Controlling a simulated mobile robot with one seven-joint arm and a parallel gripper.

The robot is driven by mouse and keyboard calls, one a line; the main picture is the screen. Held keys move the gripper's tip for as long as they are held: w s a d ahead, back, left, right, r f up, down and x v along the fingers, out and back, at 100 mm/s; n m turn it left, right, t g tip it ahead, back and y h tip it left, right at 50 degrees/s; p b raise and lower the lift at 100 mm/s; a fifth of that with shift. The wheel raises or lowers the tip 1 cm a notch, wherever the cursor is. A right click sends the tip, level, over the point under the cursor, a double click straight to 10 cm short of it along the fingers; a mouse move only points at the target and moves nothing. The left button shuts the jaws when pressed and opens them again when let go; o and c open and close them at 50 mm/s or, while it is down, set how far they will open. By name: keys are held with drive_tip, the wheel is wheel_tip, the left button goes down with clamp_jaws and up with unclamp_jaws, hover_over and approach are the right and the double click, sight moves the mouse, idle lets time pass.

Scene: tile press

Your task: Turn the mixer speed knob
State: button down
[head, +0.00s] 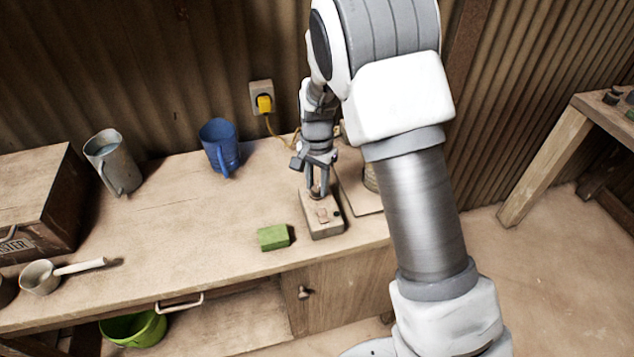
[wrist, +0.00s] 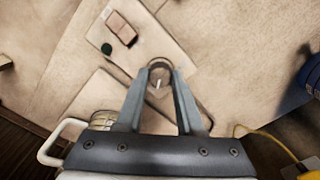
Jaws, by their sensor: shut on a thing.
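The mixer speed knob (wrist: 160,79) is a small round brownish knob with a pale mark, seen between my fingertips in the wrist view. It sits on the end of a beige control box (head: 322,222) on the bench. The box also shows in the wrist view (wrist: 150,50), with a brown rocker-like piece (wrist: 121,28) and a dark green button (wrist: 106,49). My gripper (head: 317,190) points down over the far end of the box and is shut on the knob. It also shows in the wrist view (wrist: 160,85). In the head view the fingers mostly hide the knob.
A green block (head: 273,237) lies left of the box. A blue jug (head: 220,147) and a grey jug (head: 113,163) stand further left on the bench (head: 170,225). A yellow plug (head: 265,103) sits in the wall socket, its cable running behind my gripper. A white-handled pan (head: 42,277) lies at the left.

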sight(317, 188)
drive_tip(key=shift+m, duration=0.4)
drive_tip(key=c, duration=0.5)
unclamp_jaws()
drive_tip(key=shift+c, duration=0.2)
wheel_tip(317, 188, up, 18)
drive_tip(key=shift+f+p, duration=0.25)
drive_tip(key=shift+p, duration=0.2)
